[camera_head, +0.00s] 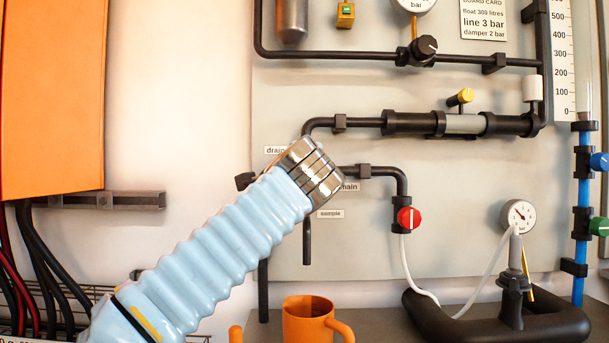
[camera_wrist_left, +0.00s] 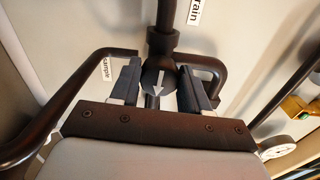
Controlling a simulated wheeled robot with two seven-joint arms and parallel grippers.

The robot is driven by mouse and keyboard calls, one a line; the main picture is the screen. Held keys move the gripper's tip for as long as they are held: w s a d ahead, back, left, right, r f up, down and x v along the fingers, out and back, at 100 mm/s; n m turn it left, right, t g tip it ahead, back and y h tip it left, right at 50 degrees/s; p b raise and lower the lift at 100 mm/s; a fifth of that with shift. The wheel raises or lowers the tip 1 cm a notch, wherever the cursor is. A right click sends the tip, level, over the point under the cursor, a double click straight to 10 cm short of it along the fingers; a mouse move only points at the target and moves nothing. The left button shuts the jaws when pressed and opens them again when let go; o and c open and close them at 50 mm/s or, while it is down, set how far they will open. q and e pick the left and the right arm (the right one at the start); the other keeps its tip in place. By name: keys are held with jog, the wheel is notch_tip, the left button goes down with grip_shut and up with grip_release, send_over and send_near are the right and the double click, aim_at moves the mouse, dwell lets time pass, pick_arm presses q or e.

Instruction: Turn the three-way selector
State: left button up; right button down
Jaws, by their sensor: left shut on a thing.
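The three-way selector (camera_wrist_left: 157,82) is a dark round piece with a white arrow, at a pipe junction on the grey panel. In the left wrist view the arrow points toward the bottom of the picture. My left gripper (camera_wrist_left: 162,78) is shut on the selector, one finger on each side. In the head view my left gripper's metal end covers the selector, and the fingertips are hidden there. Labels around it are "drain" (camera_head: 275,150), "main" (camera_head: 350,187) and "sample" (camera_head: 330,214), partly covered. My right gripper is in neither view.
An orange mug (camera_head: 309,320) stands on the shelf below the downward pipe (camera_head: 307,243). A red-knobbed valve (camera_head: 408,218) and a gauge (camera_head: 518,216) are to the right. A yellow-handled valve (camera_head: 464,97) is above. An orange cabinet (camera_head: 50,100) is at left.

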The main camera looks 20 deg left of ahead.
pick_arm(q)
jog(key=shift+n, duration=0.4)
jog(key=o, duration=1)
jog(key=shift+a, duration=0.1)
jog(key=shift+s, duration=0.1)
jog(key=b+v, duration=0.3)
jog(key=v, duration=1)
jog(key=shift+s, duration=0.3)
